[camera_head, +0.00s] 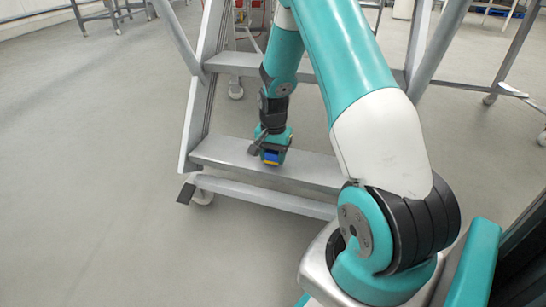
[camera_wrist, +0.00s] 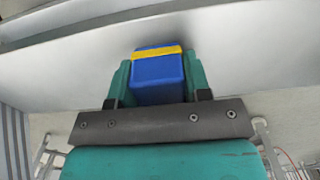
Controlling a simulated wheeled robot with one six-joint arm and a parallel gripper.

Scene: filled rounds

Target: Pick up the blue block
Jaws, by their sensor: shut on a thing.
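The blue block (camera_wrist: 157,80) has a yellow band across it and sits between the two teal fingers of my gripper (camera_wrist: 157,82) in the wrist view. The fingers are shut on its sides. In the head view the blue block (camera_head: 271,158) shows small at the end of my gripper (camera_head: 272,153), right at the lower step (camera_head: 222,152) of a grey metal step ladder. I cannot tell whether the block touches the step. The arm hides part of the step behind it.
The step ladder has a higher step (camera_head: 232,63), sloping side rails and castors (camera_head: 202,197). A lower crossbar (camera_head: 250,190) runs in front below the step. Metal-legged furniture (camera_head: 110,14) stands at the back left. The grey floor (camera_head: 90,180) at the left is clear.

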